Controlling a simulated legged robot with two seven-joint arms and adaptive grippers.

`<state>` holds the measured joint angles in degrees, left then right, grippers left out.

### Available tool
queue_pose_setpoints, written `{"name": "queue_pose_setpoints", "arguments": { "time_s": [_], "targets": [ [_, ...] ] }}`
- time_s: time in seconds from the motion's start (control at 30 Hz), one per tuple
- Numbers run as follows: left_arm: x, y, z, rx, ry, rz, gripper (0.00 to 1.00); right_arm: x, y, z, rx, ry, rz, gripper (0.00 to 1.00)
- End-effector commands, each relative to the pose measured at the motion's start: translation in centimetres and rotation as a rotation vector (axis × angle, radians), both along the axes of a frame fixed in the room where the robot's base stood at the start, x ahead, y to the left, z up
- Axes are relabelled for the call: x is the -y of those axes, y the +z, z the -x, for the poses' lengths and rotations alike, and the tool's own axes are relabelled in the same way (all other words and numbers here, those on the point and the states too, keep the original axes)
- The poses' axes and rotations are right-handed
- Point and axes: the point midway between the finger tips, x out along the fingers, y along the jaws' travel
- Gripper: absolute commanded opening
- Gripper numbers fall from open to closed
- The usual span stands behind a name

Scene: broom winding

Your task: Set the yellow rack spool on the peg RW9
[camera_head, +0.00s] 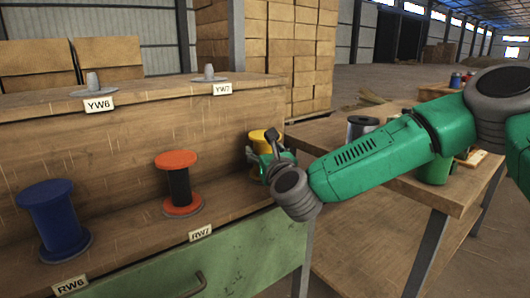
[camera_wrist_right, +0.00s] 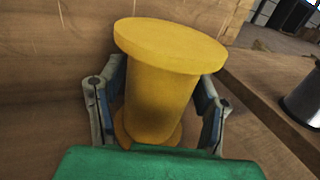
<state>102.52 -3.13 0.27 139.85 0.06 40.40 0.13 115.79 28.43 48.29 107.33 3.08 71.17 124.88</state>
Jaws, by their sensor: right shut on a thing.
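The yellow spool (camera_head: 262,136) is at the right end of the rack's lower shelf (camera_head: 128,235), partly hidden behind my right gripper (camera_head: 266,160). The right wrist view shows the yellow spool (camera_wrist_right: 160,95) between the two fingers of my right gripper (camera_wrist_right: 160,112), which is shut around its barrel. Its wide top flange sits above the fingers. I cannot tell whether its base touches the shelf. No label RW9 and no peg under that name shows. My left gripper is not in view.
A blue spool (camera_head: 52,222) stands by label RW6 (camera_head: 70,285) and an orange-and-black spool (camera_head: 178,185) by label RW7 (camera_head: 201,233). Bare pegs (camera_head: 93,84) stand on the upper shelf by YW6 and YW7. A wooden table (camera_head: 395,200) with several items is at the right.

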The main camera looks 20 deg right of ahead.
Motion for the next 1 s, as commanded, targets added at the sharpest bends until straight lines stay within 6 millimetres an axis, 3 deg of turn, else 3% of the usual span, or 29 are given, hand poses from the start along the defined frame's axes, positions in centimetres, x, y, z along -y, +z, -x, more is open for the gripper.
{"name": "queue_pose_setpoints", "arguments": {
  "time_s": [0.13, 0.17, 0.47, 1.0],
  "targets": [
    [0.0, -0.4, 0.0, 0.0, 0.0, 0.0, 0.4, 0.0, -0.4, 0.0, 0.001, -0.001, 0.0, 0.28],
    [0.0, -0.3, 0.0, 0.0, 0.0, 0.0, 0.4, 0.0, -0.3, 0.0, 0.001, 0.0, 0.0, 0.67],
    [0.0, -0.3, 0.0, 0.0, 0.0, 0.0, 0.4, 0.0, -0.3, 0.1, -0.001, 0.0, 0.0, 0.67],
    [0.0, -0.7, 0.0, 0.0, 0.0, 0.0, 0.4, -0.1, -0.3, 4.2, -0.001, 0.001, 0.0, 0.67]
  ]
}}
